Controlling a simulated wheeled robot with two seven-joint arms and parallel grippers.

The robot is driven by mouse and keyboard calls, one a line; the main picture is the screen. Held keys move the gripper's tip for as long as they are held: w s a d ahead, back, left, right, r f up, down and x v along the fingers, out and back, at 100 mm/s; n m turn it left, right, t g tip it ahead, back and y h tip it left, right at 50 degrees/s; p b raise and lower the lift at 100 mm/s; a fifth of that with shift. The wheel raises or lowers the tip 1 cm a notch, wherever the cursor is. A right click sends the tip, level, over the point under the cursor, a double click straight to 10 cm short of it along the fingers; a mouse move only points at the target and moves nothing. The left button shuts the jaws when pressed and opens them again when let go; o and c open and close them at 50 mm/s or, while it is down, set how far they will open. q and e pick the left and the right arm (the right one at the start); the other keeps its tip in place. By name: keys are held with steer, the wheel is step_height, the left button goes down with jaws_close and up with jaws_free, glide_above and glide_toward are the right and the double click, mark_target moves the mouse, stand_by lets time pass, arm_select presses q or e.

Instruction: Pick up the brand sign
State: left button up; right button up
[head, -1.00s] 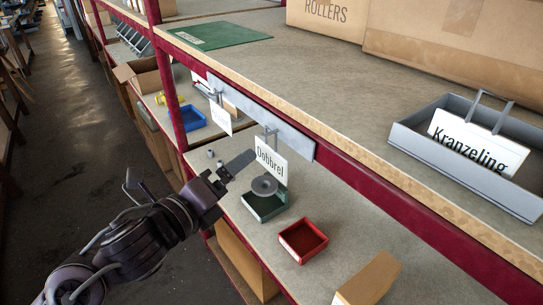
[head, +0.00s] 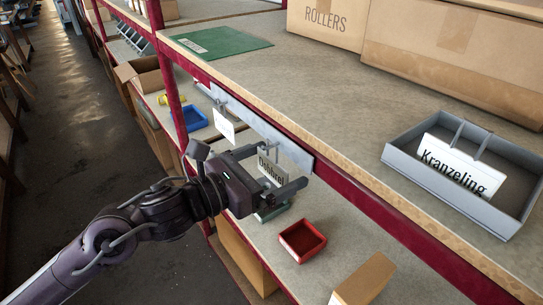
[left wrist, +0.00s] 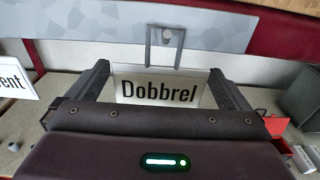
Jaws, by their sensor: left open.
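A white sign reading "Dobbrel" (head: 273,171) hangs from a grey rail (head: 262,132) by a hook, below the upper shelf edge. It also shows in the left wrist view (left wrist: 158,92), with its grey hanger loop above it. My left gripper (head: 280,167) is open, one finger on each side of this sign. In the left wrist view the sign shows between the two fingers, its lower edge hidden by the gripper body. Another white sign reading "Kranzeling" (head: 460,172) leans in a grey tray (head: 400,163) on the upper shelf. My right gripper is not in view.
Another white sign (head: 224,131) hangs further left on the rail; its end "ent" shows in the left wrist view (left wrist: 14,84). A red bin (head: 302,240) and a cardboard box (head: 364,280) stand on the lower shelf. A dark green bin is mostly hidden behind my gripper.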

arm_select(q)
steer(key=shift+x, duration=1.1)
steer(key=shift+a, duration=0.15)
steer(key=shift+c, duration=1.3)
steer(key=c, duration=0.6)
steer(key=shift+c, duration=0.2)
